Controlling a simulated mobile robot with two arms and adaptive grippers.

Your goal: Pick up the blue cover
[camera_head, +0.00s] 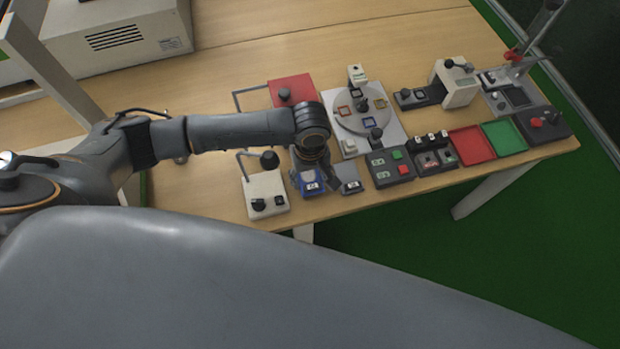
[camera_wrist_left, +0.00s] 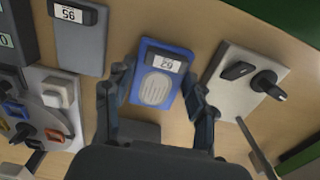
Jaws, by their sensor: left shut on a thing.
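The blue cover (camera_wrist_left: 158,70) is a flat blue piece with a grey oval pad and a small display. It lies between the fingers of my left gripper (camera_wrist_left: 160,105) in the left wrist view. In the head view the blue cover (camera_head: 311,186) shows just below the end of my left arm, near the table's front edge. My left gripper (camera_head: 316,180) is shut on its two sides. I cannot tell whether the cover is lifted off the table. My right gripper is in neither view.
A grey device (camera_head: 349,178) with a display sits right of the cover. A white box with knobs (camera_head: 265,196) stands left of it. Behind is a white plate with a round turntable (camera_head: 360,112). Button boxes (camera_head: 390,167) and red and green trays (camera_head: 504,138) line the right side.

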